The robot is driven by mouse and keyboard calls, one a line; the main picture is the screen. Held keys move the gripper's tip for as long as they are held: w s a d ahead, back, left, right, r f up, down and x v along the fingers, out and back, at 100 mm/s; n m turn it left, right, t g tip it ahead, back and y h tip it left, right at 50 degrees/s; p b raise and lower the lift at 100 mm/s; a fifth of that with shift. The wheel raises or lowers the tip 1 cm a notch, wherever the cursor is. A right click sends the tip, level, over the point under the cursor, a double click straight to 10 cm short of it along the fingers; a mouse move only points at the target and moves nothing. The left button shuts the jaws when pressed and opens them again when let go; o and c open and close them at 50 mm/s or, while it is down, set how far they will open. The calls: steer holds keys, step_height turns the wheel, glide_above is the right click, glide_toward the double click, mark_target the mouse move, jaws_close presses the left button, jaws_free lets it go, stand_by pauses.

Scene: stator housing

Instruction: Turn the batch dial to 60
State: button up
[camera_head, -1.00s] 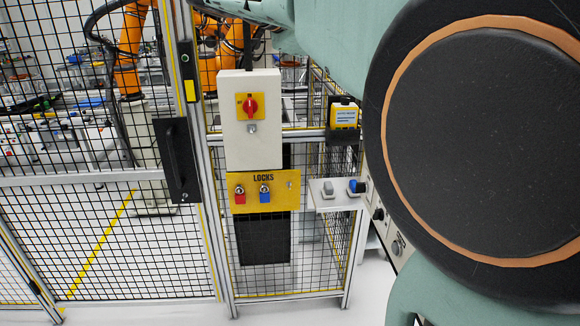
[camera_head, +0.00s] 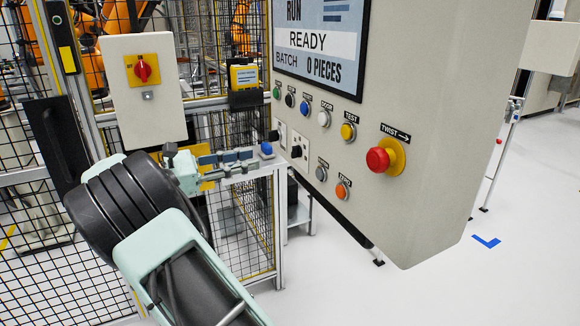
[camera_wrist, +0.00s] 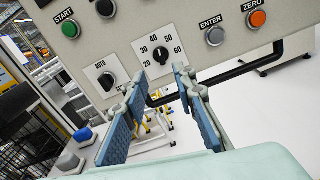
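The batch dial (camera_wrist: 161,55) is a black knob on a white plate marked 20 to 60, on the panel's lower part in the wrist view. I cannot make out clearly which number it points to. In the head view it is a small dark knob (camera_head: 297,152), seen at a steep angle. My gripper (camera_wrist: 161,79) is open and empty, its blue-padded fingers spread below the dial, apart from it. In the head view my gripper (camera_head: 255,157) is at the panel's left edge. The panel screen (camera_head: 322,45) reads READY and BATCH 0 PIECES.
The AUTO knob (camera_wrist: 106,81) is left of the dial; ENTER (camera_wrist: 215,36) and orange ZERO (camera_wrist: 257,19) buttons are right. A black rail (camera_wrist: 235,72) runs below the panel. A red stop button (camera_head: 379,160) sticks out.

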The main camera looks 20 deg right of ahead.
mark_target(292, 152)
steer(key=d, duration=1.1)
steer(key=shift+w+f, duration=0.1)
steer(key=shift+a, duration=0.1)
jaws_close()
